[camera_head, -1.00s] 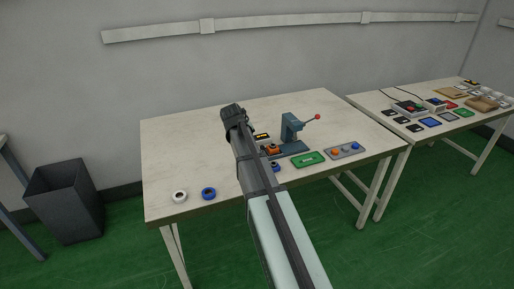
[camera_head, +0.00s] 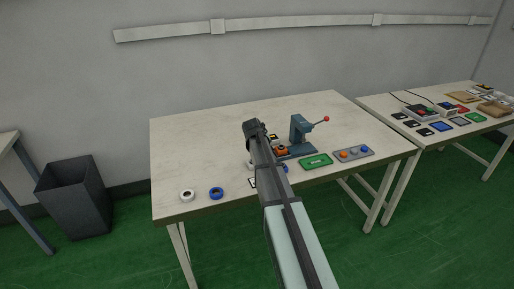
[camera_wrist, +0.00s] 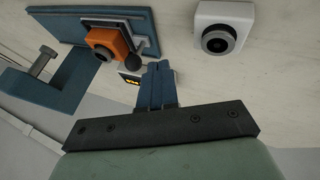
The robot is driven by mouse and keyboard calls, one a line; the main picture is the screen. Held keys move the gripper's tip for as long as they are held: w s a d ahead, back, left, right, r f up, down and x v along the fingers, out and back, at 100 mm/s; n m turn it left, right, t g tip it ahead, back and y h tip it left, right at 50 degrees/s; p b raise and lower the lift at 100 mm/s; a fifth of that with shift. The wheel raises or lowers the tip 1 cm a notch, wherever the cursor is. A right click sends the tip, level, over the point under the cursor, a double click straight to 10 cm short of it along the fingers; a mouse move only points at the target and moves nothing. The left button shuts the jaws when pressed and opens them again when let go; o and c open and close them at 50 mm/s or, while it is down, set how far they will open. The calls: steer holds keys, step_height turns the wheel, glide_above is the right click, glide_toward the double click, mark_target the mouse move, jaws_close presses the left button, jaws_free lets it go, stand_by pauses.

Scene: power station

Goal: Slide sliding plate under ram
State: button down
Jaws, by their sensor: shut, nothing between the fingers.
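The blue-grey press (camera_head: 299,128) stands upright near the middle of the table, with a red-knobbed lever at its right. An orange block (camera_head: 282,150) with a dark round opening sits at the left of its base. In the wrist view the orange block (camera_wrist: 106,43) rests on a flat blue plate (camera_wrist: 60,22); I cannot clearly separate sliding plate from base. A dark ball knob (camera_wrist: 135,61) is beside the block. My gripper (camera_wrist: 158,66) is shut and empty, its tips close to the knob; I cannot tell whether they touch. The head view hides the fingertips behind my arm.
A white block (camera_wrist: 222,32) with a black opening stands right of my fingers in the wrist view. White and blue rings (camera_head: 216,193) lie front left. The table's back left is clear.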

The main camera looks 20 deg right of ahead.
steer(key=shift+w+d+f, duration=0.1)
steer(key=shift+d, duration=0.4)
steer(key=shift+w+d+f, duration=0.1)
steer(key=shift+d, duration=0.35)
glide_above(289, 152)
steer(key=shift+d, duration=0.1)
steer(key=a, duration=0.3)
steer(key=s+a+r, duration=0.1)
steer(key=shift+a+r, duration=0.1)
steer(key=shift+a, duration=0.2)
steer(key=v, duration=0.9)
steer(key=shift+r, duration=0.25)
steer(key=shift+s+d, duration=0.1)
